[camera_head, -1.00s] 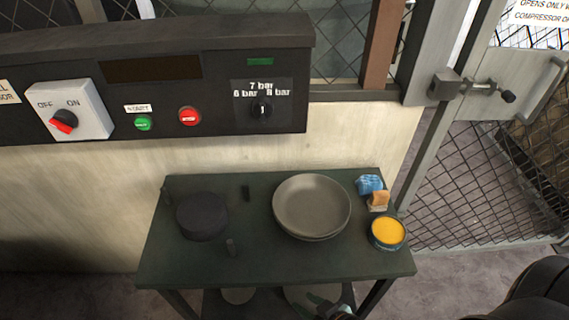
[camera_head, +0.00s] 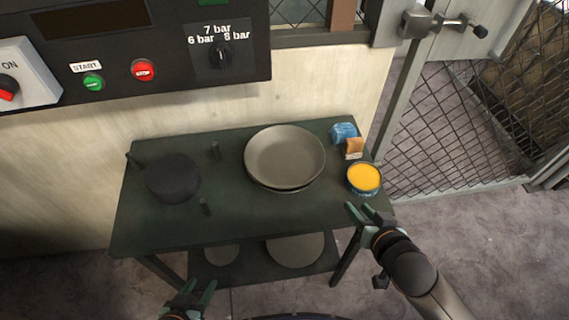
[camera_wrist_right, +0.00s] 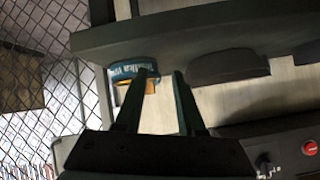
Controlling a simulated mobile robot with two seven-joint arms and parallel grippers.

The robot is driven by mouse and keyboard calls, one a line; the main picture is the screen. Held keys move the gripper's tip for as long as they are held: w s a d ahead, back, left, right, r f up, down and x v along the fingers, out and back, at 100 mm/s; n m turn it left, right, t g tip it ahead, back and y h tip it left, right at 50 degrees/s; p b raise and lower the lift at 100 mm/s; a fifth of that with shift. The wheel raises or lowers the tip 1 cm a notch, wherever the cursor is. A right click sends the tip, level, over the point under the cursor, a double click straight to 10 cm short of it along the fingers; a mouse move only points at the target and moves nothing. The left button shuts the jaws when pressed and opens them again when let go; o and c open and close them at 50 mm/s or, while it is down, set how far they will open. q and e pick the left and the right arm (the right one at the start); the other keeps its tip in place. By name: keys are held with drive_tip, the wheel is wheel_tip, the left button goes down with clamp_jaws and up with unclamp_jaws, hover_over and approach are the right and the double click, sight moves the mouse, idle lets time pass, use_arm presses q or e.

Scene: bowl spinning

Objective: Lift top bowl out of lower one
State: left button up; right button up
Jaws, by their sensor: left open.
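Two grey bowls are nested on the dark green table. The top bowl (camera_head: 284,155) is wide and shallow; the lower bowl (camera_head: 283,188) shows only as a thin edge beneath its front. Both look empty. My right gripper (camera_head: 358,210) is open and empty in front of the table's right front corner, apart from the bowls. In the right wrist view its fingers (camera_wrist_right: 162,72) stand apart with nothing between them. A dark rounded shape (camera_wrist_right: 243,66) there is probably the bowls. My left gripper (camera_head: 200,290) is open and empty at the bottom edge, left of centre.
The table (camera_head: 250,225) also holds a dark round block (camera_head: 173,178), small dark pegs, a yellow-topped tin (camera_head: 364,179), a blue cloth (camera_head: 343,133) and a tan sponge (camera_head: 354,146). A control panel (camera_head: 180,50) hangs behind. Round items (camera_head: 295,250) lie on the lower shelf.

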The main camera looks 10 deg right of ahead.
drive_tip(key=w+r+t, duration=0.1)
drive_tip(key=r, duration=0.1)
drive_tip(key=w+a+r+m+t+y, duration=0.1)
drive_tip(key=w+r, duration=0.1)
drive_tip(key=shift+m+t+y, duration=0.4)
drive_tip(key=shift+m+y, duration=0.1)
drive_tip(key=x, duration=0.5)
drive_tip(key=r+x, duration=0.1)
drive_tip(key=x, duration=0.1)
drive_tip(key=shift+w+a, duration=0.4)
drive_tip(key=shift+a+x, duration=0.15)
drive_tip(key=shift+x, duration=1.15)
drive_tip(key=shift+a+x, duration=0.15)
drive_tip(key=shift+x, duration=1.15)
drive_tip(key=shift+c, duration=0.3)
drive_tip(key=shift+r, duration=0.1)
clamp_jaws()
